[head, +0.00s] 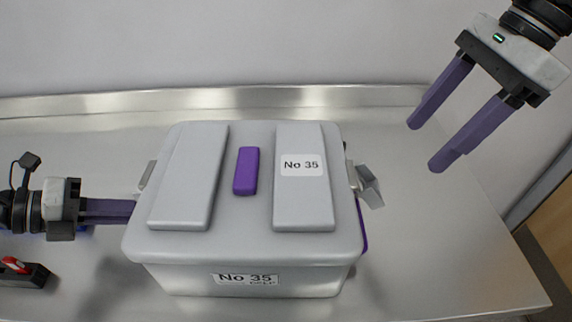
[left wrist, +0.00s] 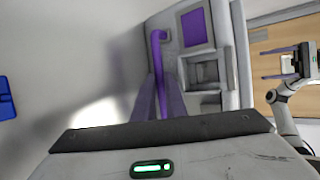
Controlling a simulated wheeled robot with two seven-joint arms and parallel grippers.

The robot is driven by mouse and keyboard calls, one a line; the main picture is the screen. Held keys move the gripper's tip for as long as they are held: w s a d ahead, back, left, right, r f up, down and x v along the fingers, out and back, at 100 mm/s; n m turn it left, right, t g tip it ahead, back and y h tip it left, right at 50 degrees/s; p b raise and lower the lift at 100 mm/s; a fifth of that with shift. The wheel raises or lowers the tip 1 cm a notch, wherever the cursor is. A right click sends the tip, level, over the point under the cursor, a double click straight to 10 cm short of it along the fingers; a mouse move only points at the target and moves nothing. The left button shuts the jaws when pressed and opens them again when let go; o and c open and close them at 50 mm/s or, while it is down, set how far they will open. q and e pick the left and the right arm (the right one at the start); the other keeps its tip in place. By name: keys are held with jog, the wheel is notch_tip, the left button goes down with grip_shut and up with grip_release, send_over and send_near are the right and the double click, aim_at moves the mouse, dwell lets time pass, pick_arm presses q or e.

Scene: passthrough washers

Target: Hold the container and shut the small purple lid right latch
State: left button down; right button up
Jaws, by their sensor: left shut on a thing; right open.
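The grey container (head: 245,250) with "No 35" labels stands on the metal table, its grey lid on top. The lid has a small purple piece (head: 246,171) in its middle. The right latch (head: 368,187) sticks outward from the container's right side, swung away from the wall. My left gripper (head: 134,209) is at the container's left side, shut on a purple handle (left wrist: 160,75) seen between its fingers in the left wrist view. My right gripper (head: 428,145) is open and empty, raised to the upper right, apart from the container. The left latch is partly hidden behind the lid edge.
The metal table (head: 440,250) is clear to the right of the container. A black object with a red part (head: 18,268) lies at the lower left. A blue item (left wrist: 6,102) shows in the left wrist view. A raised table lip and wall stand behind.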

aim_at(366, 183)
jog(key=x, duration=1.1)
jog(key=shift+f, duration=0.2)
jog(key=shift+a, duration=0.15)
jog(key=c, duration=1.5)
